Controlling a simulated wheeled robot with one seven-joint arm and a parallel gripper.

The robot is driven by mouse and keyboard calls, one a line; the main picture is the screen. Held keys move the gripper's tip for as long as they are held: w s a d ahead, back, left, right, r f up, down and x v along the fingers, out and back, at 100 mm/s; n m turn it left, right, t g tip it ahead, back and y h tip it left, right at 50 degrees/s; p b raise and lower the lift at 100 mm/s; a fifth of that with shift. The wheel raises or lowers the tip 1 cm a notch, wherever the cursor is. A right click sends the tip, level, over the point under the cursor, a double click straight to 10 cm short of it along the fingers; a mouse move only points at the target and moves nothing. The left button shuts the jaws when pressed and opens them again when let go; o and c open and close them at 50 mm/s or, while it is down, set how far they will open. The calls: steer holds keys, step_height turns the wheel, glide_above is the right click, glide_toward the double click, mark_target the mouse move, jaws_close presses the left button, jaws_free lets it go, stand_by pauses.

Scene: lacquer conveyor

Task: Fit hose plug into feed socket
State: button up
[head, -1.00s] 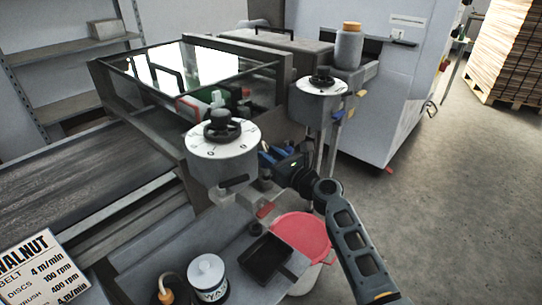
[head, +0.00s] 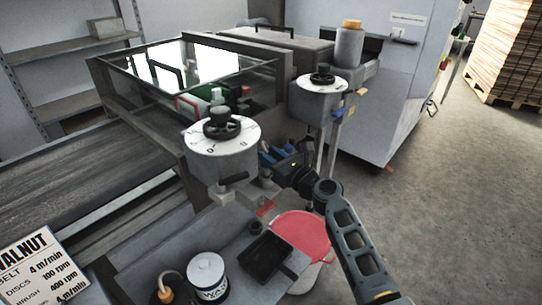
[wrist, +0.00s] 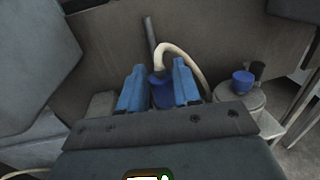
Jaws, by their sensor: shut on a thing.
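My gripper (wrist: 160,92) is shut on the hose plug (wrist: 162,94), a dark blue cylinder between its two light blue fingers in the wrist view. A cream hose (wrist: 190,58) arches up from the plug and bends down behind the right finger. In the head view, my gripper (head: 268,156) is beside the front dial unit, low against the machine's side; the plug cannot be made out there. I cannot identify the feed socket with certainty. A blue round fitting (wrist: 243,82) stands on a grey cylindrical housing right of the fingers, apart from them.
The front dial unit (head: 222,150) and rear dial unit (head: 320,95) stand close around my gripper. Below are a black tray (head: 265,256), a red-topped bucket (head: 301,236) and a white-lidded can (head: 206,276). The floor (head: 440,200) at right is clear.

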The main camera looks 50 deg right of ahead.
steer(key=shift+f+b, duration=1.35)
steer(key=shift+f, duration=0.3)
steer(key=o, duration=1.1)
steer(key=shift+o, duration=0.2)
steer(key=s, duration=0.7)
steer(key=shift+s+a, duration=0.4)
steer(key=shift+a, duration=0.05)
steer(key=shift+s, duration=0.1)
